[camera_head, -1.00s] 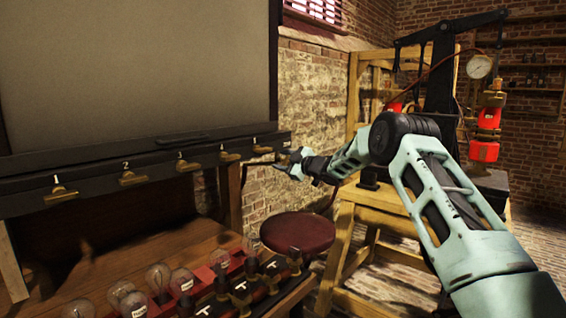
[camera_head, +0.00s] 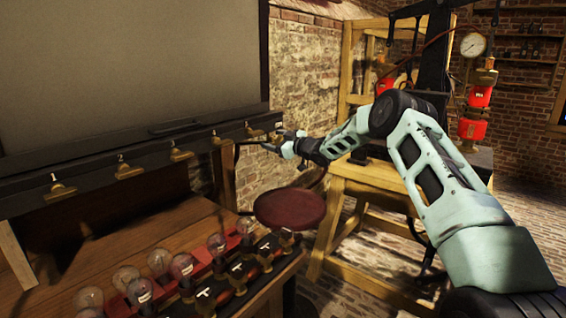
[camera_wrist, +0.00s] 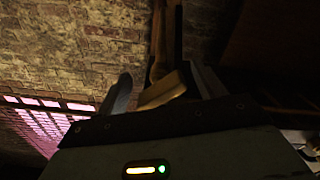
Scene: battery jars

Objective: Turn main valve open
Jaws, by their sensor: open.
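A dark rail (camera_head: 100,172) runs along the bottom of a large grey panel and carries several brass valves. One brass valve (camera_head: 254,130) sits near its right end. My gripper (camera_head: 272,143) is just right of this valve, at the rail's end. In the wrist view a brass piece with a long stem (camera_wrist: 163,91) shows between the two spread fingers of my gripper (camera_wrist: 160,80). I cannot tell whether the fingers touch it. No label marks the main valve legibly, and my gripper partly covers the rail's end.
Below the rail is a wooden bench (camera_head: 120,240) with several glass bulbs (camera_head: 126,278) and brass fittings. A round dark red stool (camera_head: 290,208) stands under my forearm. A wooden frame (camera_head: 345,190) with a gauge (camera_head: 473,44) and red cylinders (camera_head: 472,128) stands right.

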